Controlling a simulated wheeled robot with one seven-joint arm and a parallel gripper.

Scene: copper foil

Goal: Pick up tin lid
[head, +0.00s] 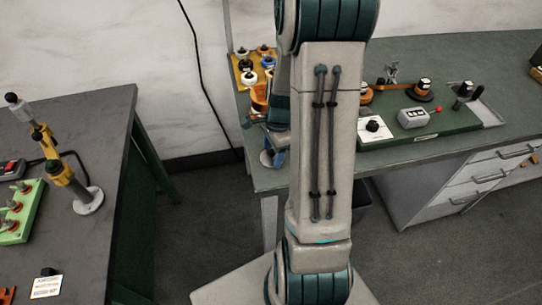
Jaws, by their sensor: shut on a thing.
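My gripper (272,152) shows only in part, at the front left edge of the green bench, left of my large arm link. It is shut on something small. A pale, roundish piece (266,159) shows at its fingers, which looks like the tin lid, but it is tiny and partly covered. My arm hides the bench right behind the gripper.
The green bench (448,152) carries a yellow tray (243,82) of small spools, an orange cup (258,97), a white card with a black knob (374,128) and a grey switch box (413,118). A dark table (95,125) stands left, with open floor between.

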